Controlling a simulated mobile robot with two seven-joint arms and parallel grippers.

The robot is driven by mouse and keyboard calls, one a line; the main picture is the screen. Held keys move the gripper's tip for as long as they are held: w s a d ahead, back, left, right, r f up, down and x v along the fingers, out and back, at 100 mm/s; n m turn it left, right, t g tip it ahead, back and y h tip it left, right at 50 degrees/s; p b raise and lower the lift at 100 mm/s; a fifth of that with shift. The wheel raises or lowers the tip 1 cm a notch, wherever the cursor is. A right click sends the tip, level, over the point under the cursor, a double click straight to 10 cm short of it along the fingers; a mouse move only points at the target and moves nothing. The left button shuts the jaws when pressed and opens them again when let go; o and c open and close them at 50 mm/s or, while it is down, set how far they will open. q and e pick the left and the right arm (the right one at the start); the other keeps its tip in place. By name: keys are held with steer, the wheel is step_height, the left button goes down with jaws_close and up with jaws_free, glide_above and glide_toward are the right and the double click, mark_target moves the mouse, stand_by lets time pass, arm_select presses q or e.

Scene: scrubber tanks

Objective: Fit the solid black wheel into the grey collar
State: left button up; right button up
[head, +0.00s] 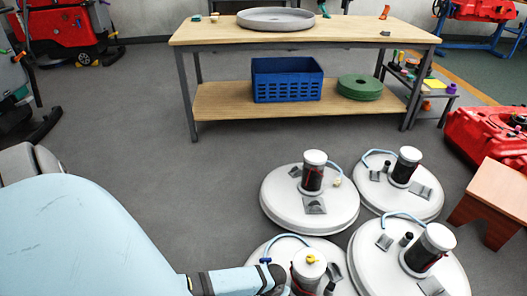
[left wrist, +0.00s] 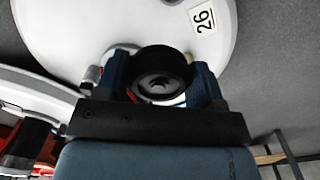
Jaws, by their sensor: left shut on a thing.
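My left gripper (left wrist: 160,80) is shut on a round black wheel (left wrist: 160,72), which sits between its two dark blue fingers in the left wrist view. In the head view the end of my left arm (head: 272,279) is at the bottom centre, beside the nearest white tank (head: 263,253); the fingertips and wheel are hard to make out there. A white tank lid (left wrist: 215,50) marked 26 lies behind the wheel in the left wrist view. I cannot clearly pick out the grey collar; the wheel and gripper cover part of the tank fittings. My right gripper is not in view.
Several round white tanks with upright cylinders stand close together, one at the right (head: 452,282). A wooden bench (head: 350,35) behind holds a grey round tray (head: 275,18); a blue crate (head: 287,80) and green disc (head: 360,87) are on its shelf. Grey floor between is clear.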

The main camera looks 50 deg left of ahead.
arm_select(q)
steer(key=s+f+b, duration=0.1)
steer(key=f+b, duration=0.1)
steer(key=s+f+b, duration=0.1)
steer(key=f+b, duration=0.1)
steer(key=f, duration=0.1)
steer(key=s+f+b, duration=0.1)
steer(key=f+b, duration=0.1)
steer(key=f, duration=0.1)
steer(key=shift+s+a+f, duration=0.1)
steer(key=shift+s+a, duration=0.2)
steer(key=shift+s, duration=0.05)
steer(key=shift+f, duration=0.45)
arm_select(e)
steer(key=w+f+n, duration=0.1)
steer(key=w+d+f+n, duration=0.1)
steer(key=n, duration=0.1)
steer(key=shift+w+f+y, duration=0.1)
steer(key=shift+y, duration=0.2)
arm_select(q)
steer(key=shift+f, duration=0.1)
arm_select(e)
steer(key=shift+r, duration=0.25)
arm_select(q)
steer(key=shift+s+f, duration=0.1)
steer(key=shift+f, duration=0.75)
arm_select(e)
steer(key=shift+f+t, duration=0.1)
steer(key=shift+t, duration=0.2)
